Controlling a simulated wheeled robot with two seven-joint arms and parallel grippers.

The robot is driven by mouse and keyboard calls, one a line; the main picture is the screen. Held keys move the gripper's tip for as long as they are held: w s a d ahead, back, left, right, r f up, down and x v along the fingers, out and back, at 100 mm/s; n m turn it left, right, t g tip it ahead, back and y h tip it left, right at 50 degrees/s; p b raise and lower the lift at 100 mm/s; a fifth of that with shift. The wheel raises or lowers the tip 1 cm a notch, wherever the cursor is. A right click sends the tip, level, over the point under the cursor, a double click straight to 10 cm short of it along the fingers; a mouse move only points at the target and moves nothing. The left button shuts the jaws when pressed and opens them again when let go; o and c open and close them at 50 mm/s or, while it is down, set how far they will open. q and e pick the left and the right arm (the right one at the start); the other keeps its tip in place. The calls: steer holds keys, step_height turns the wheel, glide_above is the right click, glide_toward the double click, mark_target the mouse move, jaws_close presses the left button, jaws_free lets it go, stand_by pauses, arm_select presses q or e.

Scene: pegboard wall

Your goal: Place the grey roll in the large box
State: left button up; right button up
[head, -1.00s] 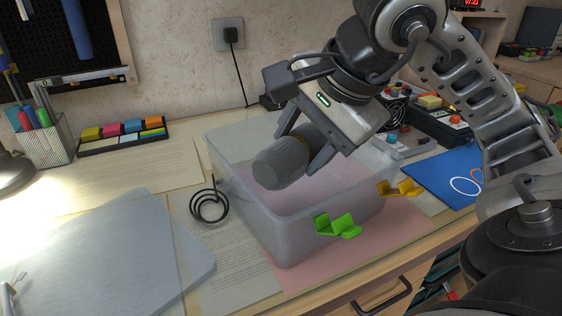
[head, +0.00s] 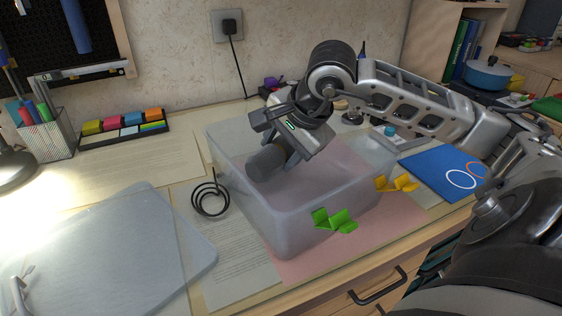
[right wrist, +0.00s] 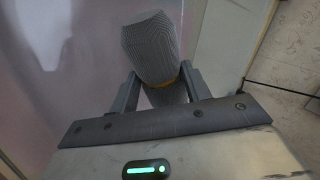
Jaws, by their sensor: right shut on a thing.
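The grey roll (head: 266,162) is ribbed and tilted. My right gripper (head: 279,160) is shut on it, inside the left back part of the large translucent box (head: 290,230). In the right wrist view the roll (right wrist: 150,45) sits between the two fingers of my right gripper (right wrist: 163,88), with a yellow band near them. The head view does not show clearly whether the roll touches the box floor. My left gripper is not in view.
A black coiled wire (head: 210,199) lies left of the box. A grey translucent sheet (head: 110,250) covers the desk at left. A blue folder (head: 445,172) lies right.

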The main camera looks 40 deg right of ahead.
step_height(320, 180, down, 2)
steer(key=shift+f, duration=0.45)
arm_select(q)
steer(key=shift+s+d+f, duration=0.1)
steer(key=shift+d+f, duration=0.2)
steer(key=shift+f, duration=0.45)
arm_select(e)
steer(key=o, duration=0.9)
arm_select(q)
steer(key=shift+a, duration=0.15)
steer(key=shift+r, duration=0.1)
arm_select(e)
steer(key=shift+r, duration=0.1)
